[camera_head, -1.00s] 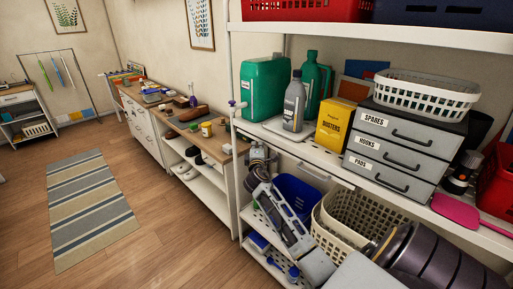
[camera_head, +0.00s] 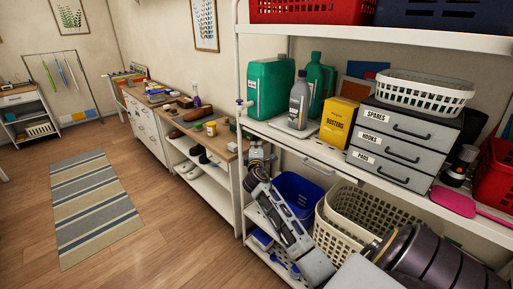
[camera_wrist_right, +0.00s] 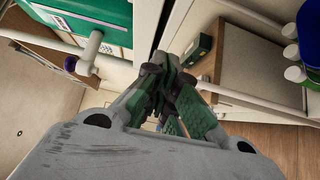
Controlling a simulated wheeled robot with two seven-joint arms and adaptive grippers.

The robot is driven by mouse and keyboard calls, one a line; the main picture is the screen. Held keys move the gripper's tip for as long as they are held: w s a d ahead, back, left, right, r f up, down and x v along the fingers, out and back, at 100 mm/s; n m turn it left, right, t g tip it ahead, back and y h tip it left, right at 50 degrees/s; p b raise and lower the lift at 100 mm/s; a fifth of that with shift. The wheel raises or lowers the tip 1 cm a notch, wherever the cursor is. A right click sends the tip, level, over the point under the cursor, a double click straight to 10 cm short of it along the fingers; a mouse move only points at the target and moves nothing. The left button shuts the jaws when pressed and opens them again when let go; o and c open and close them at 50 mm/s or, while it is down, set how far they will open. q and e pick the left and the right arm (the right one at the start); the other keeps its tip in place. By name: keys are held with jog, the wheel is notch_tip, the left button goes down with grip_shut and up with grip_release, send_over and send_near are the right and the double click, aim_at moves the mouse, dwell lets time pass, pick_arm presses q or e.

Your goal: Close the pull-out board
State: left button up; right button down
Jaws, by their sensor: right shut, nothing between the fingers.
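A white pull-out board (camera_head: 296,157) lies under the middle shelf, with a pale bar handle (camera_head: 319,167) on its front. I cannot tell how far out it stands. My right gripper (camera_head: 256,152) is shut and empty, left of the handle and close to the front upright of the shelving. In the right wrist view its fingers (camera_wrist_right: 168,72) are together beside a white upright, with nothing held. My left gripper is not in view.
A green jerrycan (camera_head: 268,88), a grey bottle (camera_head: 299,100), a yellow dusters box (camera_head: 338,122) and grey drawers (camera_head: 388,150) stand on the shelf above. A blue bin (camera_head: 296,188) and cream basket (camera_head: 338,235) sit below. The floor at left is open around a striped rug (camera_head: 92,210).

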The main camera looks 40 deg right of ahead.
jog(key=b+v, duration=0.1)
jog(key=v, duration=0.8)
jog(key=shift+s, duration=0.15)
jog(key=shift+f+m, duration=0.1)
jog(key=shift+m, duration=0.2)
dwell(0.7)
